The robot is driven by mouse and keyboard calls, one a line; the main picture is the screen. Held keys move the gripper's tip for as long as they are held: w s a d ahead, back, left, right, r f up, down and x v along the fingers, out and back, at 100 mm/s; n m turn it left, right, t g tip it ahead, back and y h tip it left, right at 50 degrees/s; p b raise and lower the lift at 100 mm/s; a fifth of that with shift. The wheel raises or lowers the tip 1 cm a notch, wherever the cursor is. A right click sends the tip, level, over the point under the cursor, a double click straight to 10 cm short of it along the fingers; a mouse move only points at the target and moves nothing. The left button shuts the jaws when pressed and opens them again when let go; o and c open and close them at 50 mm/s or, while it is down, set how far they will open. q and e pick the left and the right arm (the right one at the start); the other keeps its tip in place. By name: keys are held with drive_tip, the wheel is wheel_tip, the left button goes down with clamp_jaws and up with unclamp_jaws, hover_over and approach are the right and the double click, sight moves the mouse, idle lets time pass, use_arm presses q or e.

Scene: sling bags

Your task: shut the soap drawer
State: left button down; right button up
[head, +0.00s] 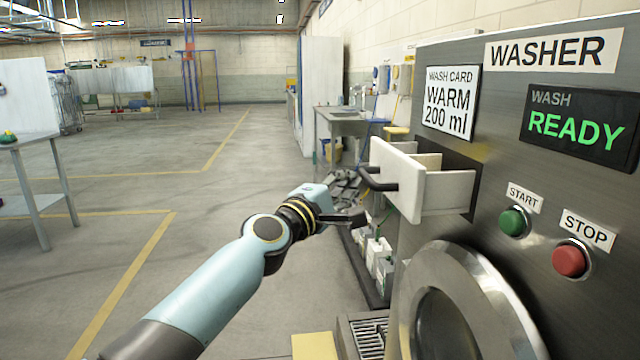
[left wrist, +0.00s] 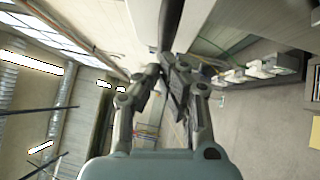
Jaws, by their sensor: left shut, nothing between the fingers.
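The soap drawer (head: 405,183) is white and sticks out of its dark slot in the washer front, with its open compartments showing at the top. A black handle (head: 378,181) is on its front face. My left gripper (head: 357,198) is shut and empty, just in front of the drawer near the handle. In the left wrist view the closed fingers (left wrist: 172,78) point at a pale surface (left wrist: 192,28), which looks like the drawer front, with the dark handle bar (left wrist: 172,22) by the fingertips. I cannot tell whether they touch. My right gripper is not in view.
The steel washer (head: 470,110) fills the right side, with a green start button (head: 513,221), a red stop button (head: 570,260) and a round door (head: 455,305). White containers (head: 378,255) stand low beyond the drawer. The floor to the left is open.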

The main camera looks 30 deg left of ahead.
sight(392, 181)
use_arm(q)
drive_tip(key=w+d, duration=0.1)
drive_tip(key=d, duration=0.1)
drive_tip(key=w+d+b, duration=0.1)
drive_tip(key=w+d, duration=0.3)
drive_tip(key=d, duration=0.1)
drive_tip(key=shift+w, duration=0.1)
drive_tip(key=shift+w+d, duration=0.2)
drive_tip(key=shift+d, duration=0.05)
drive_tip(key=shift+r, duration=0.1)
